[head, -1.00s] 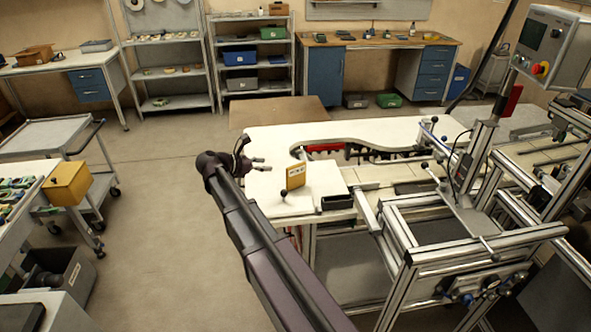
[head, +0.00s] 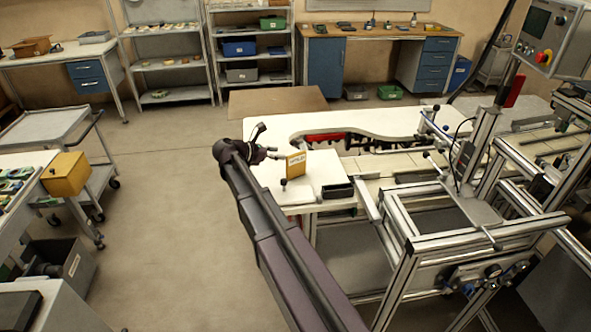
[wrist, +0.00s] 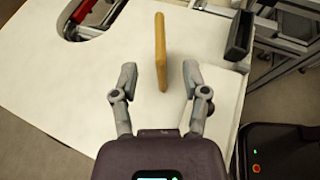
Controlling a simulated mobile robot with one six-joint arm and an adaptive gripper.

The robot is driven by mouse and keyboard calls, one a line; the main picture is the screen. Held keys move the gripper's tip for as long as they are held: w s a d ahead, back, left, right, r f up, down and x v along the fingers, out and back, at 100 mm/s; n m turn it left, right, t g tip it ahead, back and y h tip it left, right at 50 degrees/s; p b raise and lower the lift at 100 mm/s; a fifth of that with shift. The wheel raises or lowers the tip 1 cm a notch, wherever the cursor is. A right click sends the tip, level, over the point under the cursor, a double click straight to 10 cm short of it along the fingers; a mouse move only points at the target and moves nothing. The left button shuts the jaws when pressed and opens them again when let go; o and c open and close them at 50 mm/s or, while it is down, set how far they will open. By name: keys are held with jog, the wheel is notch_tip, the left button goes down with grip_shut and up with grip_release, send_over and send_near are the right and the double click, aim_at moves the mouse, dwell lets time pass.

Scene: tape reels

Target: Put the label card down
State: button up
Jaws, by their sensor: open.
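The label card (head: 296,164) is a yellow-orange upright card with a pale printed label, standing at the white worktop (head: 325,172). In the wrist view the label card (wrist: 161,50) shows edge-on as a thin upright slab. My gripper (head: 281,156) is at the left of the card in the head view. In the wrist view my gripper (wrist: 159,77) is open, with one finger on each side of the card's near end. Gaps show between the card and both fingers. The card's foot is not clear.
A dark small bin (head: 339,191) stands right of the card; it also shows in the wrist view (wrist: 240,36). A black knob (head: 284,182) is near the worktop's front edge. Red and black parts (head: 324,137) lie behind. An aluminium frame (head: 440,240) stands at right.

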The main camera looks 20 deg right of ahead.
aim_at(291, 155)
jog(key=shift+b+x, duration=0.35)
jog(key=shift+x, duration=1.25)
jog(key=shift+a, duration=0.1)
jog(key=shift+f+b+x, duration=0.2)
jog(key=shift+b+x, duration=0.75)
jog(key=shift+x, duration=0.95)
jog(key=shift+w+d+f, duration=0.1)
jog(key=shift+d+f, duration=0.1)
jog(key=shift+d, duration=0.4)
grip_shut()
